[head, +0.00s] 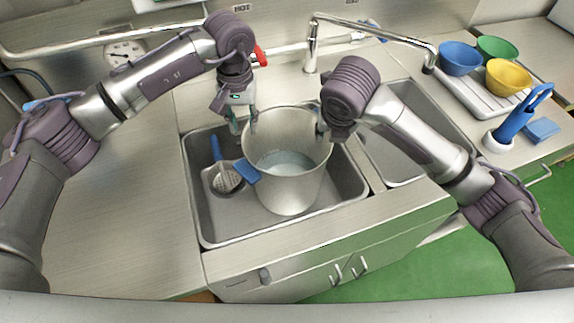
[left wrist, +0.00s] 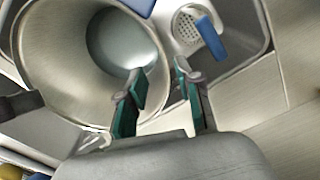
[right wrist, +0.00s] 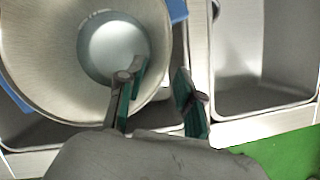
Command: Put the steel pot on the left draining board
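The steel pot (head: 290,185) stands upright in the left sink basin, with a pale grey-blue bottom or content inside. A blue grip (head: 246,171) shows on its left side. My left gripper (head: 243,127) is at the back left of the rim. In the left wrist view its fingers (left wrist: 160,82) are apart, one over the pot's inside and one outside. My right gripper (head: 322,131) is at the right of the rim. In the right wrist view its fingers (right wrist: 158,82) are also apart on either side of the wall. The left draining board (head: 120,215) is bare.
A strainer (head: 227,180) with a blue handle lies in the basin left of the pot. The faucet (head: 312,45) stands behind. The right basin (head: 405,150) is empty. Blue (head: 459,58), green (head: 497,48) and yellow (head: 508,76) bowls stand at the right.

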